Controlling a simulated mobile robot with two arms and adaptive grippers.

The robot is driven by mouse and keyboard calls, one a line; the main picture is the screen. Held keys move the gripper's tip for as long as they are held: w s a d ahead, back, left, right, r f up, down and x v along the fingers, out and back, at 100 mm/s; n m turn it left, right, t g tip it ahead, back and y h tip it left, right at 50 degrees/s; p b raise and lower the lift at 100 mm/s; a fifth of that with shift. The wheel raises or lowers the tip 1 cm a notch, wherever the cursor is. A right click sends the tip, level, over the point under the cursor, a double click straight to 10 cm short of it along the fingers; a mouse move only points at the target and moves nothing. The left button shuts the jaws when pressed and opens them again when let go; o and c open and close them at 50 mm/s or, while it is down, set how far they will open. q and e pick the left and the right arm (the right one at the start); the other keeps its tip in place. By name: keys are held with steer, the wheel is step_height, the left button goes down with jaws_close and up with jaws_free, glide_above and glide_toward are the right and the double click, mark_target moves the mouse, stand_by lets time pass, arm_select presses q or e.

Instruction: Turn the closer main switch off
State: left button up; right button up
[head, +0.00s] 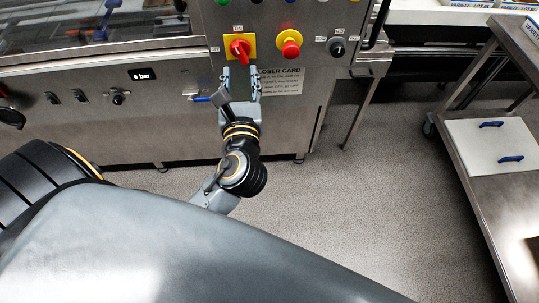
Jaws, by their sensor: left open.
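The closer main switch is a red rotary knob (240,49) on a yellow plate (252,42), on the steel machine front at the top centre of the head view. My left gripper (241,73) is open, its fingers pointing up at the panel just below the red knob. The fingertips are close to the lower edge of the knob; I cannot tell whether they touch it. The knob's lower end is near the fingers. My right gripper is not in view.
A red emergency button (290,46) on yellow and a black selector (337,46) sit to the right. A closer card (283,82) is below them. A blue-handled lever (202,99) is left of my gripper. A steel cart (462,150) stands at right; the floor between is clear.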

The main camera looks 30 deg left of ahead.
arm_select(q)
steer(key=d+f+n+g+h+b, duration=0.1)
steer(key=d+f+n+g+h, duration=0.1)
steer(key=f, duration=1.2)
steer(key=d+f+n+g+h+b, duration=0.1)
steer(key=d+f, duration=0.4)
steer(key=f, duration=1)
steer(key=shift+s+f+n+g+h+b, duration=0.15)
steer(key=shift+n+g+h+b, duration=0.35)
steer(key=shift+h, duration=0.6)
